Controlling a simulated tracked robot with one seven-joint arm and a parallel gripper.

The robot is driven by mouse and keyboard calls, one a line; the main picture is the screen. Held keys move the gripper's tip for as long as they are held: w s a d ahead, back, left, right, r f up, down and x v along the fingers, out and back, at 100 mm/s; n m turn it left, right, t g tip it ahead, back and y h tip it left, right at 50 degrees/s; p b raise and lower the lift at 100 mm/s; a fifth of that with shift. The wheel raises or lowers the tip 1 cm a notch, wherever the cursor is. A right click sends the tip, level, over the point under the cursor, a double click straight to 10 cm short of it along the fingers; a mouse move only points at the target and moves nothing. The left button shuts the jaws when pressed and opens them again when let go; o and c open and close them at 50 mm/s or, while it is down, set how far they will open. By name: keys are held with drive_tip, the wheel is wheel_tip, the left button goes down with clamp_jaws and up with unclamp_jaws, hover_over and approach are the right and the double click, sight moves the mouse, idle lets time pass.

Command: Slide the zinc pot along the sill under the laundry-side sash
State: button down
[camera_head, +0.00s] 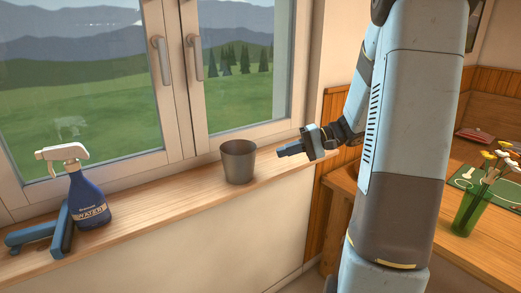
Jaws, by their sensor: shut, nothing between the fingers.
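The zinc pot (239,163) is a plain grey metal pot, standing upright on the wooden sill (150,205) below the right-hand sash (236,75). Its rim is open and its inside looks dark. My gripper (281,153) is to the right of the pot, just above the right end of the sill, pointing left toward the pot. Its fingers are shut with nothing between them. A small gap shows between the fingertips and the pot. The left-hand sash (70,95) is also closed.
A blue spray bottle (88,203) with a white head and a blue tool (60,232), perhaps a squeegee, are at the sill's left. The sill between bottle and pot is clear. A green vase (468,212) with flowers stands on a wooden table at right.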

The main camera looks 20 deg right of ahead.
drive_tip(key=w+d+f+m+t+y, duration=0.25)
drive_tip(key=w+d+t, duration=0.25)
drive_tip(key=d, duration=0.3)
drive_tip(key=shift+h, duration=0.35)
drive_tip(key=x, duration=1)
drive_tip(key=shift+s+a, duration=0.2)
drive_tip(key=shift+a, duration=0.3)
drive_tip(key=shift+s+a, duration=0.2)
drive_tip(key=shift+a, duration=0.35)
drive_tip(key=shift+s+a, duration=0.2)
drive_tip(key=shift+a, duration=0.5)
